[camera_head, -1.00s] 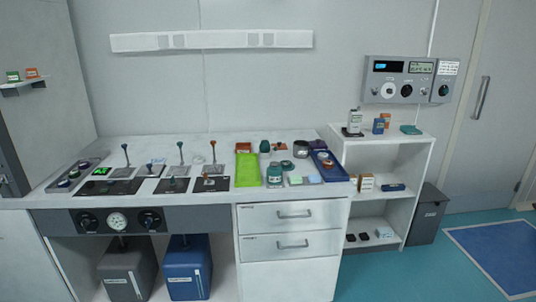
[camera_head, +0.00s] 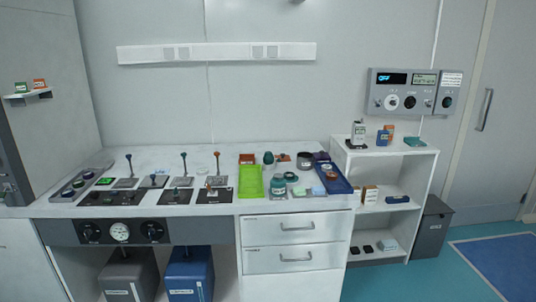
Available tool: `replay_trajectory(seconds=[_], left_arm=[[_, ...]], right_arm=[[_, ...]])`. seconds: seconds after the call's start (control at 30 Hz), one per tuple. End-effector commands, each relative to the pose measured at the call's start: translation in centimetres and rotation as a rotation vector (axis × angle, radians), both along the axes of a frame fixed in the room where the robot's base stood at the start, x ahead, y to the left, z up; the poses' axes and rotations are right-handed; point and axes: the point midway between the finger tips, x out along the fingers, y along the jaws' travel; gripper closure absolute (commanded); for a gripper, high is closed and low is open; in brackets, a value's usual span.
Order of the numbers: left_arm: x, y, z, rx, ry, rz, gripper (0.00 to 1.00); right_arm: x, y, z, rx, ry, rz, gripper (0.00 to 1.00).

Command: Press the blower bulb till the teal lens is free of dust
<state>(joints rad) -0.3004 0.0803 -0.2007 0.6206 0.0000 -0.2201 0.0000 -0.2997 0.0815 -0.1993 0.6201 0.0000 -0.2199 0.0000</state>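Neither of my grippers shows in the head view. A dark teal rounded object (camera_head: 268,158), which may be the blower bulb, stands at the back of the bench, right of the green tray. A small teal disc (camera_head: 291,177) lies in front of it and may be the teal lens. A teal jar (camera_head: 278,184) stands to the left of that disc. All these are too small to tell their identity for sure, or whether dust lies on the lens.
The bench (camera_head: 215,150) also carries a lime green tray (camera_head: 250,182), a blue tray (camera_head: 333,179), a dark round container (camera_head: 304,160) and several upright levers on the left. A white shelf unit (camera_head: 385,158) stands at right, with a grey bin (camera_head: 431,228) beside it. Blue-green floor shows at right.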

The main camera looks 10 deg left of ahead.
Motion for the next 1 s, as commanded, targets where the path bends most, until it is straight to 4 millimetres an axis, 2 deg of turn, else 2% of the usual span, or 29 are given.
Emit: replay_trajectory(seconds=[0.03,0.23,1.0], left_arm=[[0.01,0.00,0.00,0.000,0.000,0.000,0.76],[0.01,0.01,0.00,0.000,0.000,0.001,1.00],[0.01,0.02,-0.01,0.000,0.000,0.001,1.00]], right_arm=[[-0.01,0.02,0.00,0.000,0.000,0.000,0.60],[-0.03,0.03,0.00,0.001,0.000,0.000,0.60],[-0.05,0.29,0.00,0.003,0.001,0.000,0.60]])
